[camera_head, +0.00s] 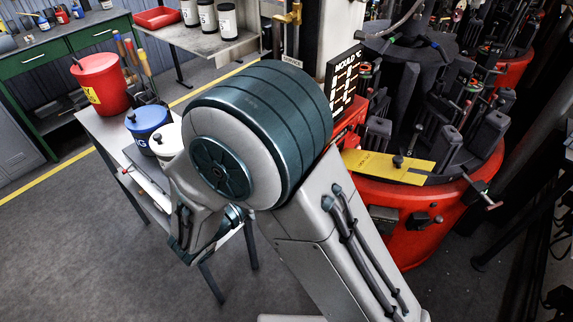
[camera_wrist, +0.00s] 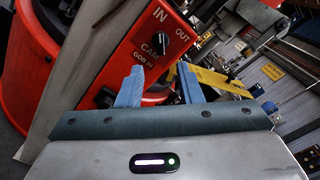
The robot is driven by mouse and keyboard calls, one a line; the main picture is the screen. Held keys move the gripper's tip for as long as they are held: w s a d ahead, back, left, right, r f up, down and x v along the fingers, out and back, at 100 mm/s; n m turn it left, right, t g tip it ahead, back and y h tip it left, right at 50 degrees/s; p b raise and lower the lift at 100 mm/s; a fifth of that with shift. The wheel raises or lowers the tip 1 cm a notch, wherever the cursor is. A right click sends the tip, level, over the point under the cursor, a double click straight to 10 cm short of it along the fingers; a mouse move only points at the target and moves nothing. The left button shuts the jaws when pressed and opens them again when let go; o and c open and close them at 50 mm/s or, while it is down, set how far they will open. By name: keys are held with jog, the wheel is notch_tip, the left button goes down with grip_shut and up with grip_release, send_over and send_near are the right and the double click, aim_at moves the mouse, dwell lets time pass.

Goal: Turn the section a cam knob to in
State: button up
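The red control panel (camera_wrist: 150,35) fills the upper middle of the wrist view, tilted in the picture. It has a black knob (camera_wrist: 160,43) marked CAM between the words IN and OUT. I cannot tell clearly which word its pointer faces. Lettering reading GOB IN lies below it, and a second black knob (camera_wrist: 105,97) is at the panel's lower left, beside my left finger. My gripper (camera_wrist: 161,67) is open and empty, its two blue fingers apart in front of the panel, just below the cam knob and not touching it. In the head view my arm hides the gripper and knobs.
A round red machine (camera_head: 410,230) with black moulds stands at the right, with a yellow plate (camera_head: 390,167) on it. A black MOULD display (camera_head: 345,83) stands beside it. A small table (camera_head: 100,128) with a red bucket (camera_head: 101,82) is at the left. The floor at lower left is clear.

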jog(key=v, duration=0.4)
jog(key=shift+b, duration=0.3)
jog(key=s+d+r+m+g, duration=0.1)
jog(key=s+d+m+g, duration=0.1)
jog(key=d+m+g, duration=1.05)
jog(key=s+d+r+m+y, duration=0.1)
jog(key=s+d+m+y, duration=0.1)
jog(key=m, duration=0.6)
jog(key=s+d+r+m+t+y, duration=0.1)
jog(key=s+d+m+y, duration=0.1)
jog(key=d+m+y, duration=0.3)
jog(key=s+d+r+m+t+y, duration=0.1)
jog(key=s+d+m+y, duration=0.1)
jog(key=m, duration=1)
jog(key=shift+d+r+y, duration=0.4)
jog(key=shift+d+y, duration=0.4)
jog(key=shift+y, duration=0.2)
